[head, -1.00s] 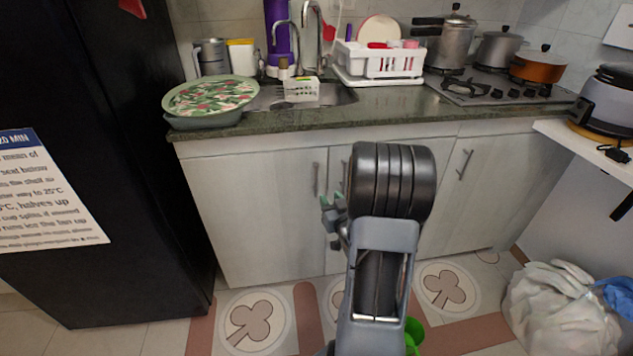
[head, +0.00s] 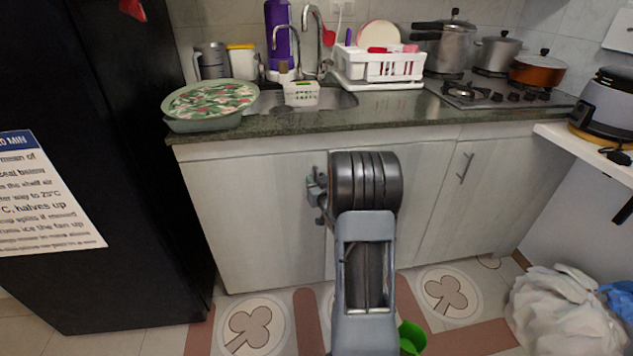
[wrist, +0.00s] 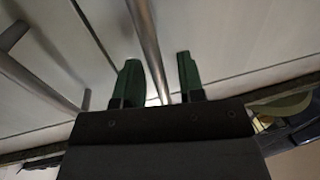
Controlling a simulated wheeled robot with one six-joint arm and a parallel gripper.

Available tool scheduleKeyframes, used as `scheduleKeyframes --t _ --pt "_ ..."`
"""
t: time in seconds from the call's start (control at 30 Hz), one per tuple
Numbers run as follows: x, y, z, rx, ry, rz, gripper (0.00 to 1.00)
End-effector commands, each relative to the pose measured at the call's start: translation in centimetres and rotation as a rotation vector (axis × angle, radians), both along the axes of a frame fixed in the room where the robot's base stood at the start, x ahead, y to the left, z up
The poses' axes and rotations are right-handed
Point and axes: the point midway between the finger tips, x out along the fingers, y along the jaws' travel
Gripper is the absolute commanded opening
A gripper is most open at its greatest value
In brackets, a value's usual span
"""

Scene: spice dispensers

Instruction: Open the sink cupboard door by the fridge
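The sink cupboard door (head: 245,225) by the black fridge (head: 135,200) is pale and looks shut. Its upright bar handle is mostly hidden behind my gripper (head: 314,188) in the head view. In the wrist view my gripper (wrist: 158,66) has its two green fingers apart, with the metal bar handle (wrist: 147,40) running between them. Gaps show between the bar and both fingers, so they do not look closed on it. A second bar handle (wrist: 40,82), on the neighbouring door, lies to the left of the fingers.
The dark countertop (head: 300,121) overhangs the doors and carries a leafy-patterned tray (head: 210,99) and a dish rack (head: 385,65). A green object (head: 411,338) is low beside my arm. White bags (head: 560,310) lie at the right. Floor before the left door is clear.

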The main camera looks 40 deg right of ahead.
Motion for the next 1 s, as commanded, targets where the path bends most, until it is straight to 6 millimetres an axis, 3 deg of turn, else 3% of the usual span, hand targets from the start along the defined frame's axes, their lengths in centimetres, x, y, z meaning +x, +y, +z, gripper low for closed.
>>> scheduleKeyframes --t 0.17,0.53,1.0 --pt "0.0 0.02 -0.01 0.0 0.0 0.0 0.35" --pt "-0.02 0.04 -0.01 0.0 0.0 0.001 0.0" --pt "-0.19 0.38 -0.11 0.001 0.001 -0.007 0.0"
